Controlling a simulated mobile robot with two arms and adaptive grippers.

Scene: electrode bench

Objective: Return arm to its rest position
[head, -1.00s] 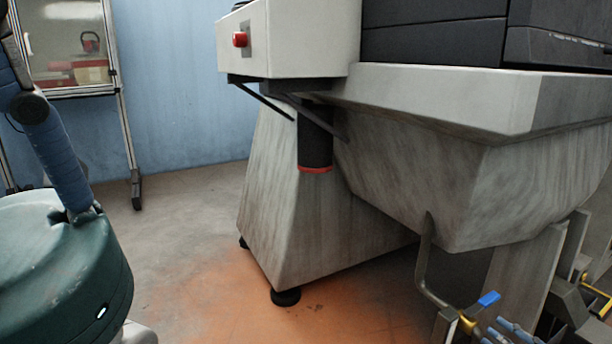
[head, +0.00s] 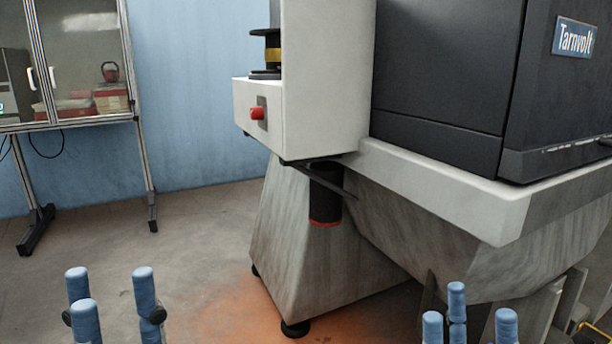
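My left gripper (head: 112,305) shows at the bottom left of the head view, with its blue fingers pointing up and spread apart. Nothing shows between them. My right gripper (head: 470,325) shows at the bottom right, in front of the grey machine base. Its blue fingers also point up with a gap between them, and nothing shows in it. The palms and most of both arms are below the picture edge. Neither gripper appears to touch the machine.
A machine with a pale housing (head: 325,80), red button (head: 257,113) and black cabinet (head: 440,65) fills the right. Its grey base (head: 300,250) stands on feet. A glass-fronted cabinet (head: 85,60) stands back left. Floor (head: 190,240) between them is clear.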

